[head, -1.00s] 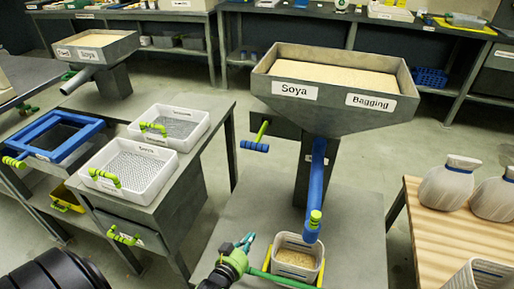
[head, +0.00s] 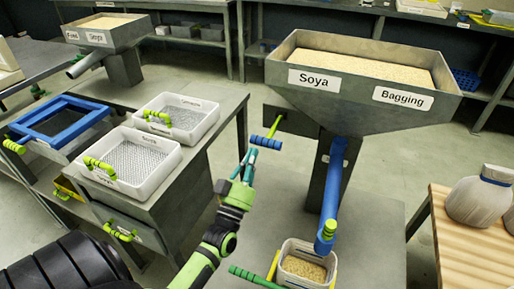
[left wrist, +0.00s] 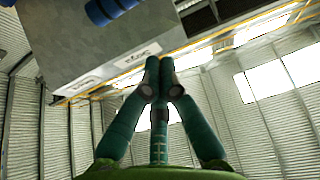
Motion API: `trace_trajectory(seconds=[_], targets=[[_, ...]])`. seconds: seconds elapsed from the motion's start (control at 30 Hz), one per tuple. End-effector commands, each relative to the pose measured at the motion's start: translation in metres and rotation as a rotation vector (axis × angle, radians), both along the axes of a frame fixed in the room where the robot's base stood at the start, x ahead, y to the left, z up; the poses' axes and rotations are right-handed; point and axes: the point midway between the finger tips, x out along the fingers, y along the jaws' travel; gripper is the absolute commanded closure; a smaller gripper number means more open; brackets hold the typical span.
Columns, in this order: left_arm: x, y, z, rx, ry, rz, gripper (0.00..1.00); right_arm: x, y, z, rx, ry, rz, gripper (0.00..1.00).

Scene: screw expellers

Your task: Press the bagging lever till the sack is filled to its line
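The bagging hopper (head: 355,95), labelled Soya and Bagging, holds pale meal. Its lever (head: 266,142) has a blue grip on a green rod, left of the post. The grip also shows at the top of the left wrist view (left wrist: 108,10). A blue spout (head: 331,200) slopes down to the open pale sack (head: 303,276), which has tan meal inside. Its fill line cannot be made out. My left gripper (head: 247,160) is just below and left of the lever grip, apparently not touching it. In the left wrist view its fingertips (left wrist: 160,66) are together and empty. My right gripper is not in view.
A green-handled bar (head: 255,278) sticks out left of the sack. White sieve trays (head: 140,163) and a blue frame (head: 60,120) are on the left bench. A filled sack (head: 478,200) stands on the wooden table (head: 440,235) at right.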

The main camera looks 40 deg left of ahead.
Motion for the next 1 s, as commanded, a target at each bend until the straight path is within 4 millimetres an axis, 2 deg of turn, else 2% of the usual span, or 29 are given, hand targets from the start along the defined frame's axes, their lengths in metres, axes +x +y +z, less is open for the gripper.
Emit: trace_trajectory(seconds=[0.47, 0.53, 0.7, 1.0], targets=[[0.082, 0.02, 0.045, 0.001, -0.002, 0.0, 1.0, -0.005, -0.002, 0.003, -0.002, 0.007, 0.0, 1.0], [0.078, 0.019, 0.026, 0.001, 0.007, 0.0, 1.0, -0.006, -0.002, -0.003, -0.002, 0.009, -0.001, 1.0], [0.074, 0.018, 0.009, 0.001, 0.003, 0.0, 1.0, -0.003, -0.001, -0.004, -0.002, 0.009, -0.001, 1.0], [0.072, 0.017, 0.003, 0.0, 0.001, 0.0, 1.0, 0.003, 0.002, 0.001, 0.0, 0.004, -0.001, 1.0]])
